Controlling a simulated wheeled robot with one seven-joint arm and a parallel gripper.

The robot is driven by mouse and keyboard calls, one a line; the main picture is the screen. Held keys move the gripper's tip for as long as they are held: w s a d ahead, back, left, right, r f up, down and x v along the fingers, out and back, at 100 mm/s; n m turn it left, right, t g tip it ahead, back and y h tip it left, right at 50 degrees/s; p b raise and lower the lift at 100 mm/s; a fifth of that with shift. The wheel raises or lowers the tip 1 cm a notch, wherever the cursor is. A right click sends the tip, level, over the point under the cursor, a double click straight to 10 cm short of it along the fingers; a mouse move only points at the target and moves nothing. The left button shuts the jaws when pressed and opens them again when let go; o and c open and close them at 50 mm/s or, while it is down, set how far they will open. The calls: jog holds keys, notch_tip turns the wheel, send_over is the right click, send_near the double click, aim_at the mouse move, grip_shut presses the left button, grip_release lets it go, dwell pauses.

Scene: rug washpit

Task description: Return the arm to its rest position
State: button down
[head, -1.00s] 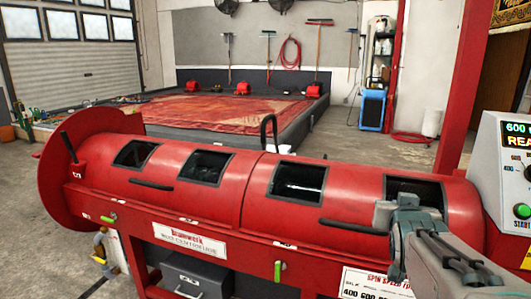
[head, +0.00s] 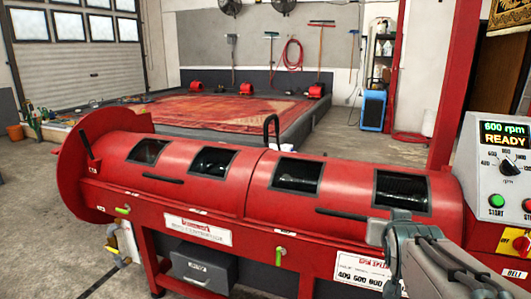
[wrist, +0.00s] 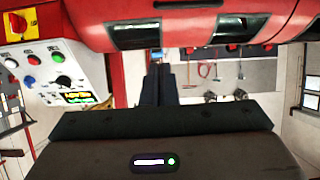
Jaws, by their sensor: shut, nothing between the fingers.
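My arm reaches up from the lower right of the head view, and my gripper (head: 385,232) is at its end, in front of the right part of the red spin machine (head: 258,183). In the wrist view, the dark fingers of my gripper (wrist: 158,72) are together with nothing held. That view is upside down, with the red machine (wrist: 180,28) along its top. In the head view the arm's own links hide part of the gripper, so its fingers are hard to make out there.
The control panel (head: 475,150), reading "600 rpm READY", stands close right of my arm. A red post (head: 447,80) rises behind it. A red rug (head: 215,108) lies in the wash pit beyond the machine. Concrete floor (head: 30,215) is open at the left.

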jog(key=s+a+f+n+g+y+p, duration=0.1)
jog(key=s+a+g+p, duration=0.3)
jog(key=s, duration=0.4)
jog(key=s+a+f+n+g+y+p, duration=0.1)
jog(key=s+a+n+g+y+p, duration=0.1)
jog(key=s+a+g+p, duration=0.3)
jog(key=s+a+y, duration=0.1)
jog(key=s+a, duration=0.1)
jog(key=s, duration=0.1)
jog(key=shift+f+n+p, duration=0.15)
jog(key=shift+n+p, duration=0.15)
jog(key=shift+p, duration=0.1)
jog(key=shift+a, duration=0.1)
